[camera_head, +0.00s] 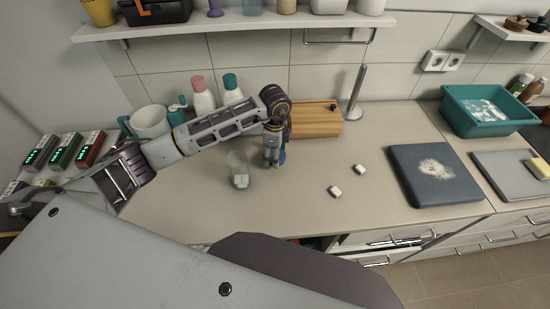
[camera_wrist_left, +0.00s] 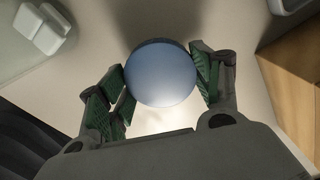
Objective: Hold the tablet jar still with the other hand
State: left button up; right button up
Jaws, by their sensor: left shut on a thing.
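A clear jar (camera_head: 240,172) with white tablets in its bottom stands on the counter, left of my left gripper. White blocks like these tablets (camera_wrist_left: 42,28) show at the top left of the left wrist view. My left gripper (camera_head: 272,161) points down at the counter, apart from the clear jar. Its fingers (camera_wrist_left: 162,88) are shut on the sides of a smooth blue round thing (camera_wrist_left: 162,72), which shows as a small blue patch (camera_head: 282,157) in the head view. I cannot tell whether it is a lid or a whole container. My right gripper is not in view.
Two white blocks (camera_head: 335,191) (camera_head: 359,169) lie loose on the counter. A wooden block (camera_head: 315,122) and a metal stand (camera_head: 355,98) are behind. A dark board with white powder (camera_head: 412,181) and a teal tub (camera_head: 468,122) are at right. The middle front counter is clear.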

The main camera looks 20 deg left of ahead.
pick_arm(q)
notch_tip(320, 180, down, 2)
jog(key=shift+f, duration=0.45)
jog(key=shift+f, duration=0.15)
jog(key=o, duration=1.1)
jog(key=shift+r, duration=0.25)
notch_tip(320, 180, up, 12)
jog(key=shift+f+b, duration=0.1)
jog(key=shift+b, duration=0.85)
jog(key=shift+s, duration=0.1)
